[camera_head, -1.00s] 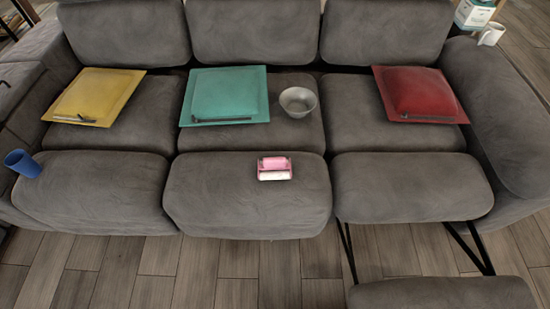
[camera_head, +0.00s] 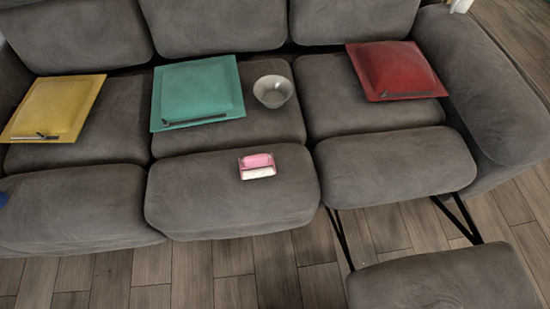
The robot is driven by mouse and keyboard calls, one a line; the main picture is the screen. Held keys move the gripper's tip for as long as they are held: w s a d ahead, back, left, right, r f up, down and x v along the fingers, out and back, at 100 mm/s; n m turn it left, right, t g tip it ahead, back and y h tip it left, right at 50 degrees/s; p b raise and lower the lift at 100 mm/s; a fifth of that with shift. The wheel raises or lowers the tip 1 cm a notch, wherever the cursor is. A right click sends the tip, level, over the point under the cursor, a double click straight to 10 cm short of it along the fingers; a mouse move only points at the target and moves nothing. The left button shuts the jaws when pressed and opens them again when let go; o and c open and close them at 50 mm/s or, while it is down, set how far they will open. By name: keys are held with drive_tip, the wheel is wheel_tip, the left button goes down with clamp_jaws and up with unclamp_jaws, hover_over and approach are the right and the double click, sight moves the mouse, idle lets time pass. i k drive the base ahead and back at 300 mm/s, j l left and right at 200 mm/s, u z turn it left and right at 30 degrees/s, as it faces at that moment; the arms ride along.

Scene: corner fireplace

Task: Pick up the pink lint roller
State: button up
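The pink lint roller (camera_head: 257,166) lies on the front part of the sofa's middle seat, near the centre of the head view. Its far part is pink and its near part is white. Nothing touches it except the grey upholstery. My gripper is not in view.
A grey bowl (camera_head: 273,91) and a teal cushion (camera_head: 197,90) lie behind the roller on the grey sofa (camera_head: 225,205). A yellow cushion (camera_head: 52,105) is at left, a red cushion (camera_head: 397,68) at right. A raised footrest (camera_head: 440,280) stands at front right. Wooden floor (camera_head: 230,262) shows in front.

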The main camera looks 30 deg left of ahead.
sight(256, 160)
drive_tip(key=i+j, duration=0.1)
drive_tip(key=j, duration=0.4)
drive_tip(key=i+j, duration=0.1)
drive_tip(key=j, duration=0.35)
drive_tip(key=i+j+u, duration=0.1)
drive_tip(key=u, duration=0.3)
drive_tip(key=j+u, duration=0.1)
drive_tip(key=u, duration=0.3)
drive_tip(key=i+u, duration=0.15)
drive_tip(key=u, duration=0.2)
